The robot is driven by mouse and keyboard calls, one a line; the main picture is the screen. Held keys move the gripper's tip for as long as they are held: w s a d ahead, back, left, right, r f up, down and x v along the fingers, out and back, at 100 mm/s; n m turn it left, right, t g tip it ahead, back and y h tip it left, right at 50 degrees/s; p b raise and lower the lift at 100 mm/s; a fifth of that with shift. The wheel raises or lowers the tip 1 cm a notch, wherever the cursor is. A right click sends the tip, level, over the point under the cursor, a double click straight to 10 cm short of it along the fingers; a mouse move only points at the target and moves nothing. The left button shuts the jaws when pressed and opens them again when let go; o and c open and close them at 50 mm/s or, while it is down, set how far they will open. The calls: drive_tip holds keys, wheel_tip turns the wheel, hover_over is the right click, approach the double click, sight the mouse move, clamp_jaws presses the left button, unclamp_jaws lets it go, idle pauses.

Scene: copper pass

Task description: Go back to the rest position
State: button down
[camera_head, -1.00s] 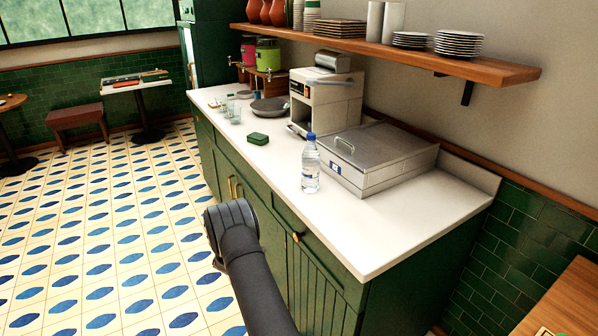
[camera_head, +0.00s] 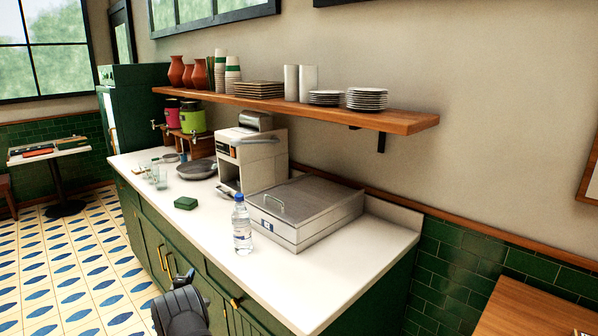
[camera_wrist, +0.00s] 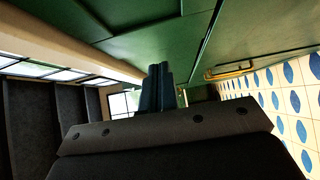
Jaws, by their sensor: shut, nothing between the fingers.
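My gripper (camera_wrist: 158,86) shows in the wrist view with its dark fingers together and nothing between them. It points along the green cabinet front (camera_wrist: 165,30), with a brass handle (camera_wrist: 232,70) to the right. In the head view only a dark part of my arm (camera_head: 181,312) shows at the bottom edge, in front of the cabinet and below the counter top. The gripper's fingers do not show there.
The white counter (camera_head: 300,272) holds a water bottle (camera_head: 241,226), a metal lidded box (camera_head: 306,212), a green sponge-like block (camera_head: 185,203), a coffee machine (camera_head: 252,158) and a dark pan (camera_head: 197,169). A wooden shelf (camera_head: 400,121) hangs above. Patterned floor (camera_head: 80,270) is open at left.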

sight(204, 264)
drive_tip(key=shift+w+d, duration=1.5)
drive_tip(key=shift+w, duration=0.2)
